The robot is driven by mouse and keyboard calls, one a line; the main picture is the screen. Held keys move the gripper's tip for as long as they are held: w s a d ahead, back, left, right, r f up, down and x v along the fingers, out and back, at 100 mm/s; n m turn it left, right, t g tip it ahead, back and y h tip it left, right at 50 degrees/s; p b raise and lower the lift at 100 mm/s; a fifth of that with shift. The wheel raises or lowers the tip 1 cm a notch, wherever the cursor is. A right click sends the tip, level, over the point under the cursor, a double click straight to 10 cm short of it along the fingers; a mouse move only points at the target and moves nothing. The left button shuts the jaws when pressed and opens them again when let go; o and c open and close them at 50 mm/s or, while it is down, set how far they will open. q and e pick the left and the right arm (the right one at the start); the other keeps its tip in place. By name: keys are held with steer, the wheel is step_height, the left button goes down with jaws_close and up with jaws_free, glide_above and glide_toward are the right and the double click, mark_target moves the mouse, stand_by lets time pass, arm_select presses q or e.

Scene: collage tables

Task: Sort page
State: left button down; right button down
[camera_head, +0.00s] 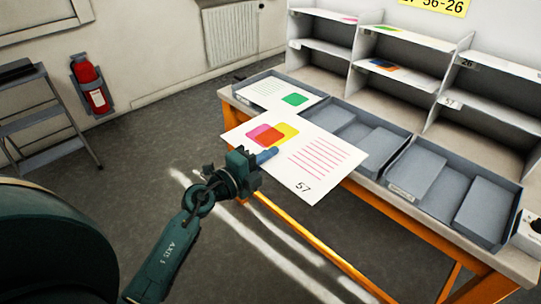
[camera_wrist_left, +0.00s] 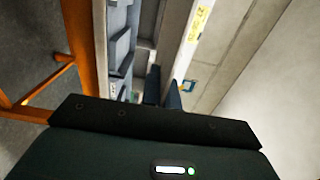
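A white page (camera_head: 318,182) numbered 57, with pink, yellow and orange-red shapes and pink lines, hangs tilted in front of the table's front edge. My left gripper (camera_head: 266,156) is at the page's near left edge, with a blue finger over its face; it appears shut on the page. In the left wrist view, its two dark fingers (camera_wrist_left: 163,90) point ahead with a narrow gap; the page is hard to make out there. Another page (camera_head: 270,88) with a green shape lies in the left tray (camera_head: 240,95). My right gripper is out of view.
Grey trays (camera_head: 408,150) line the table's (camera_head: 480,262) front. Behind stands a grey shelf unit (camera_head: 440,45) with numbered labels, including 26 and 57, and several papers. A yellow sign (camera_head: 436,4) is above. A step ladder (camera_head: 40,125) stands left; the floor between is clear.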

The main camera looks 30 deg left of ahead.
arm_select(q)
steer(key=n+p, duration=0.1)
steer(key=p, duration=0.1)
steer(key=shift+r+n+p, duration=0.3)
steer(key=shift+r+p, duration=0.1)
steer(key=shift+r+n+p, duration=0.1)
steer(key=shift+n+p, duration=0.7)
steer(key=shift+p, duration=0.1)
steer(key=n+p, duration=0.4)
steer(key=shift+f+n+p, duration=0.25)
steer(key=shift+n+p, duration=0.25)
steer(key=shift+n, duration=0.2)
steer(key=shift+f, duration=0.25)
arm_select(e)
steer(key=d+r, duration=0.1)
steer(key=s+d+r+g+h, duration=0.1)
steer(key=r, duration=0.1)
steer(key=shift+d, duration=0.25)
